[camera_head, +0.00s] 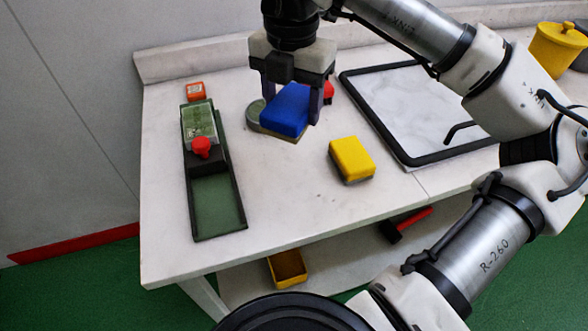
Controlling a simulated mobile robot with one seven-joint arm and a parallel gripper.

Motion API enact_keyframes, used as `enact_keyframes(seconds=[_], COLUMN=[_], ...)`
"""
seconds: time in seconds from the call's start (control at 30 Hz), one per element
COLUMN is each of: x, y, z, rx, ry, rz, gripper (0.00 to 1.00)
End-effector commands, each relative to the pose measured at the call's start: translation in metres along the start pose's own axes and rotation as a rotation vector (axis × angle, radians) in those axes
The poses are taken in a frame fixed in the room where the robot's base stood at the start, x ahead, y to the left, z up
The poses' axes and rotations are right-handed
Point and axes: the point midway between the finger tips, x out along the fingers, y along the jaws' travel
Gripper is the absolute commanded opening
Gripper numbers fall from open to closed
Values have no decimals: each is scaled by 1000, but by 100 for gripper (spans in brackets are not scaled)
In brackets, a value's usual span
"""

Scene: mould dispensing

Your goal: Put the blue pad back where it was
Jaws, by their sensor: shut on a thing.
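My gripper (292,104) points down over the back middle of the white table. Its two dark fingers are shut on the blue pad (286,108), one on each side. The pad is a blue block with a thin tan layer along its underside. It overlaps part of a grey-green round piece (254,114) in the picture. I cannot tell whether the pad touches the table or hangs just above it. A yellow pad (351,157) of similar shape, with a dark underside, lies on the table to the right and nearer.
A long dark tray (243,222) with a green floor, a green clear-topped box (199,124) and a red knob (201,148) stands left. An orange box (195,91) is behind it. A red thing (329,90) is partly hidden behind my gripper. A black-framed marble board (400,160) lies right.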

Motion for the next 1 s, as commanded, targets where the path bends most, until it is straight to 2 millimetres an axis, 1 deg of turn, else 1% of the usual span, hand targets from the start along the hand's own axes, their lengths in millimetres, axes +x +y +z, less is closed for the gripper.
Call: enact_keyframes(seconds=[0.03, 0.2, 0.3, 0.4, 0.63, 0.83, 0.9, 1.0], x=[14, 60, 84, 102, 124, 153, 158, 160], y=[0, 0, 0, 0, 0, 0, 0, 0], z=[-1, -1, -1, -1, 0, 0, 0, 0], rx=[-2, 0, 1, 1, 1, 2, 2, 1], ry=[6, 6, 5, 4, 2, 3, 1, 0], rz=[2, 2, 2, 3, 1, 2, 2, 2], gripper=[38, 38, 38, 38, 38, 38, 38, 38])
